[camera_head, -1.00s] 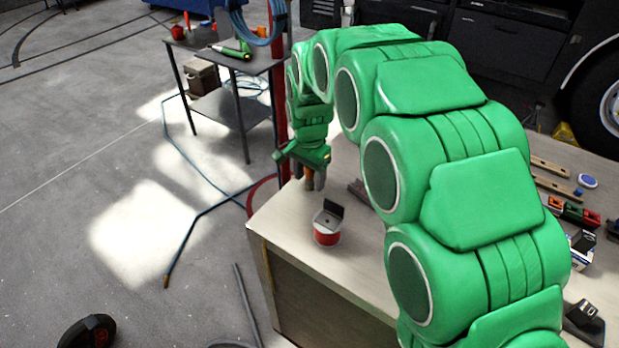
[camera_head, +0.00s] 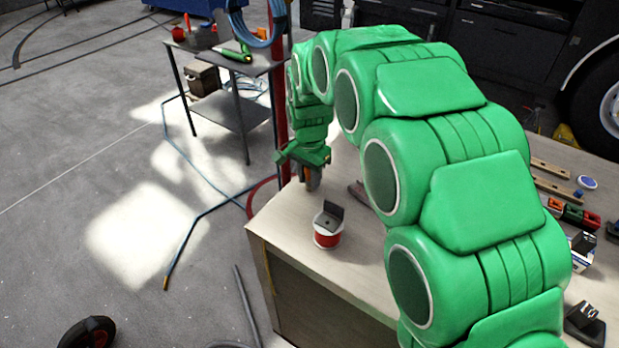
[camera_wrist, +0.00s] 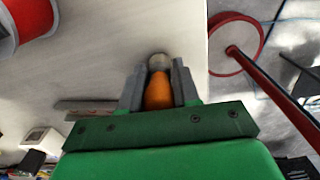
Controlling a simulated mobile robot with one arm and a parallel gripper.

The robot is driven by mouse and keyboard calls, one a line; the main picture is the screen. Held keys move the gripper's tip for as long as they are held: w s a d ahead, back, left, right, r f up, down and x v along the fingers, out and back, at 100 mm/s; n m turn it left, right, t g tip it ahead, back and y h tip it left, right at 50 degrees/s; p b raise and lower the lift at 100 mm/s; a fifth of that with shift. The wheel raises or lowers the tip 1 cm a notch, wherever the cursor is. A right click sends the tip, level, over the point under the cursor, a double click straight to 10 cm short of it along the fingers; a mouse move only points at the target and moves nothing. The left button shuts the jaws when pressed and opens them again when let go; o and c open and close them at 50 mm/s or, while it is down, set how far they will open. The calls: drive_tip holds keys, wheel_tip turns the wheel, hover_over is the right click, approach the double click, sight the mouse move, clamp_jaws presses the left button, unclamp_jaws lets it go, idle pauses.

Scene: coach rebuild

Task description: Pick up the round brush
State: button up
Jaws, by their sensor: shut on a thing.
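The round brush has an orange handle (camera_wrist: 158,92) and a pale grey round end (camera_wrist: 158,61) in the wrist view. My gripper (camera_wrist: 158,75) is shut on the brush, with one grey finger on each side of the orange part. In the head view my gripper (camera_head: 311,181) points down near the far left corner of the pale workbench (camera_head: 283,217). Little of the brush shows there between the fingers. I cannot tell whether the brush still touches the bench top.
A red and white spool (camera_head: 327,237) with a dark grey piece on top stands close in front of my gripper; the spool also shows in the wrist view (camera_wrist: 30,18). A red post (camera_head: 281,105) rises beyond the bench corner. A side table (camera_head: 205,40) stands behind left.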

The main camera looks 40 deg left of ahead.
drive_tip(key=shift+r, duration=0.5)
wheel_tip(320, 180, up, 2)
drive_tip(key=shift+r, duration=0.1)
drive_tip(key=s+d+r, duration=0.9)
drive_tip(key=d, duration=0.1)
drive_tip(key=shift+s+d+r, duration=0.15)
drive_tip(key=shift+s+r, duration=0.05)
